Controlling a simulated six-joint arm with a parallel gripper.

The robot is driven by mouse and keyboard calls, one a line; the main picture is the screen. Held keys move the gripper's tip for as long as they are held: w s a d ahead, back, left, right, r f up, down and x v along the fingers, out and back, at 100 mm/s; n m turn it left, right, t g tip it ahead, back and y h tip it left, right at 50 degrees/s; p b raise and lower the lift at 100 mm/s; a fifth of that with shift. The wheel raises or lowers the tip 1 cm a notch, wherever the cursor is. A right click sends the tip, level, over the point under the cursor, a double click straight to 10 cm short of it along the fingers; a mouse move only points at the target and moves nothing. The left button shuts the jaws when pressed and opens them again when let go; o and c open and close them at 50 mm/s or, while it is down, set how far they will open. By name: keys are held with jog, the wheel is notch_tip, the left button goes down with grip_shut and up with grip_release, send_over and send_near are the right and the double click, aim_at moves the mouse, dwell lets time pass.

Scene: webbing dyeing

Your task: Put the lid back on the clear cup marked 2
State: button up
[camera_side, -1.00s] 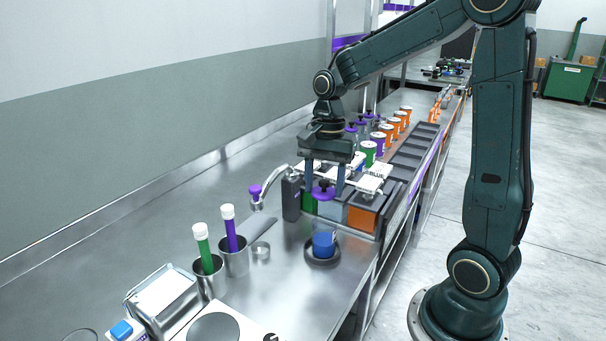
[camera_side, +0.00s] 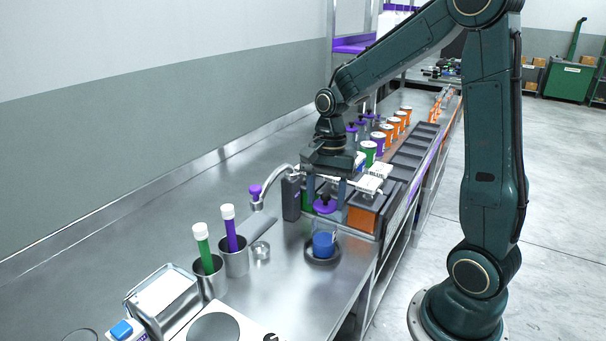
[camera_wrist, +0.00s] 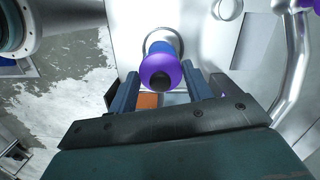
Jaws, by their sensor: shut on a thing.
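The purple lid (camera_side: 325,206) with a dark knob hangs between the fingers of my gripper (camera_side: 325,198), which is shut on it. The clear cup (camera_side: 324,242) with blue liquid stands on a dark round base (camera_side: 322,256) near the bench's right edge. The lid is just above the cup and looks lined up over it in the side view; whether it touches the rim cannot be told. In the wrist view the lid (camera_wrist: 160,74) covers most of the cup, and blue (camera_wrist: 163,47) shows behind it. The mark on the cup cannot be read.
A dye tank block with an orange front (camera_side: 361,220) stands just behind the cup. A curved tap (camera_side: 278,176) with a purple knob is to the left. Metal holders with a green tube (camera_side: 204,247) and a purple tube (camera_side: 230,232) stand at front left.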

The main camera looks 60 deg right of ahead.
aim_at(326, 204)
jog(key=shift+f, duration=1.5)
jog(key=shift+f, duration=0.2)
dwell(1.2)
jog(key=o, duration=1)
jog(key=shift+o, duration=0.6)
jog(key=o, duration=0.4)
jog(key=shift+r, duration=0.25)
jog(key=shift+r, duration=3.3)
